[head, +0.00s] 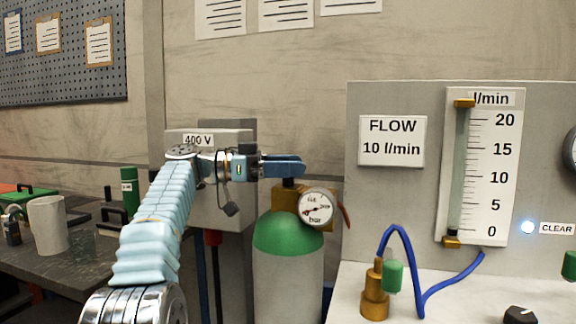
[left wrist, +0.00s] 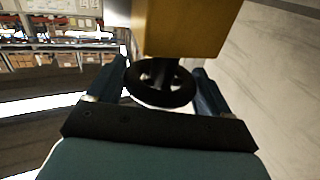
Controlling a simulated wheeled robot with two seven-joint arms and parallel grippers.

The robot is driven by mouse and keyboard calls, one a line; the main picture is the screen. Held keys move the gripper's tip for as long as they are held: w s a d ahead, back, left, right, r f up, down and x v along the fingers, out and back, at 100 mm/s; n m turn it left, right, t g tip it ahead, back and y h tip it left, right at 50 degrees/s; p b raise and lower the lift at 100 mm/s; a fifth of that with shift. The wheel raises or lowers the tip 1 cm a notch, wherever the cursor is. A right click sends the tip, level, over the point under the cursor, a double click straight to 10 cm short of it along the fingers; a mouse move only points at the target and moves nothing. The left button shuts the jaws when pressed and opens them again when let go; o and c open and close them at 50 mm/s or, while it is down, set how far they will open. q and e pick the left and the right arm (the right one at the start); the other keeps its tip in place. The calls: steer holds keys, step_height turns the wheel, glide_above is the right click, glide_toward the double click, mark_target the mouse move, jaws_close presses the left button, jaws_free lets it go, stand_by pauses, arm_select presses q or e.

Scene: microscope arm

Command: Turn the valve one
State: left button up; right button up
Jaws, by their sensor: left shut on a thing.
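A gas cylinder (head: 287,262) with a green shoulder stands in the middle of the head view. A brass valve block (head: 286,203) with a round bar gauge (head: 318,208) sits on its top. My left gripper (head: 290,166) reaches in from the left at the top of the valve. In the left wrist view a black spoked handwheel (left wrist: 160,86) lies between the two blue fingers, under the brass block (left wrist: 184,28). The fingers (left wrist: 160,88) are shut on the handwheel. In the head view the gripper mostly hides the wheel. My right gripper is not in view.
A panel on the right carries a flow tube (head: 461,170), a FLOW 10 l/min sign (head: 392,141) and a lit CLEAR lamp (head: 528,227). A blue hose (head: 414,270) runs below it. A grey 400 V box (head: 232,190) stands behind my arm. A bench with a white mug (head: 48,225) is at left.

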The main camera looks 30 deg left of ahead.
arm_select(q)
steer(key=shift+f+m+g, duration=0.1)
steer(key=shift+m+g, duration=0.2)
steer(key=shift+g, duration=0.1)
steer(key=o, duration=1)
steer(key=shift+c, duration=0.2)
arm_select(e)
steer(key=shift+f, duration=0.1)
